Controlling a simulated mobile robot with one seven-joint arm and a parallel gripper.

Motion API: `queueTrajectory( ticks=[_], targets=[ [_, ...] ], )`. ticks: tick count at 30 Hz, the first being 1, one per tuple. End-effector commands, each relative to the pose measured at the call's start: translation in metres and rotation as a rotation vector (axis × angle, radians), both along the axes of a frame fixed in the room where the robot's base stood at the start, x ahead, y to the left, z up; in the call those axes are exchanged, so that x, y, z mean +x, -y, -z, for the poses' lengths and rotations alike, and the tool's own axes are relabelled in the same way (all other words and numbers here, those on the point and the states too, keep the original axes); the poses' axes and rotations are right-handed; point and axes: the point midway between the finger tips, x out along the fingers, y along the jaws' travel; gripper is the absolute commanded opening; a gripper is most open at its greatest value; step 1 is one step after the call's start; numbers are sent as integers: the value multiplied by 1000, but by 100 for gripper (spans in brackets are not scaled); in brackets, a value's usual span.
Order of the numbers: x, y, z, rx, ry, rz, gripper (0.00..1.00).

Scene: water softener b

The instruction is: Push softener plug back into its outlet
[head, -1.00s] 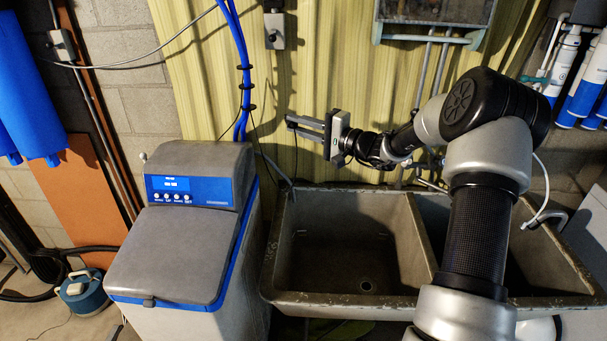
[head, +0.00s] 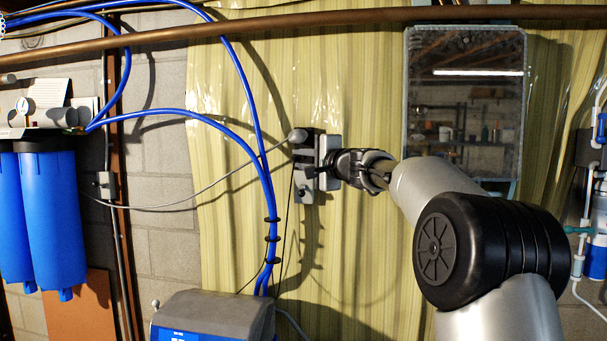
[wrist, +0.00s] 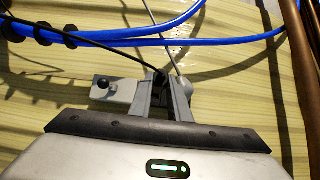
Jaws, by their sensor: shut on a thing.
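My gripper (head: 303,161) is at the wall outlet box (head: 304,196), shut on the black softener plug. In the wrist view, the plug (wrist: 160,76) sits between the fingertips (wrist: 163,86), and its black cord runs off to the left. In the head view, the cord hangs down toward the grey softener (head: 222,308). The pale outlet box also shows in the wrist view (wrist: 122,89), with a dark round part on it; my fingers cover the rest. I cannot tell whether the plug touches the outlet.
A grey plug (head: 297,135) with a grey cable is at the outlet's upper end, close to my fingers. Blue hoses (head: 262,185) run left of the outlet. A mirror-fronted cabinet (head: 465,110) hangs to the right, and a copper pipe (head: 240,32) crosses above.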

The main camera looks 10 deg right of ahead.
Motion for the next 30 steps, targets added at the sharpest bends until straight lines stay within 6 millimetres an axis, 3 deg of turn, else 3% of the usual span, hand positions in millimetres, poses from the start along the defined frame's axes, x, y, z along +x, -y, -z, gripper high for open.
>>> queueTrajectory(
  ticks=[10, 22, 30],
  targets=[
    [0, 0, 3, 0, 0, 1, 0],
    [35, 12, -2, 1, -1, 1, 0],
    [43, 14, 1, 0, 0, 1, 0]
  ],
)
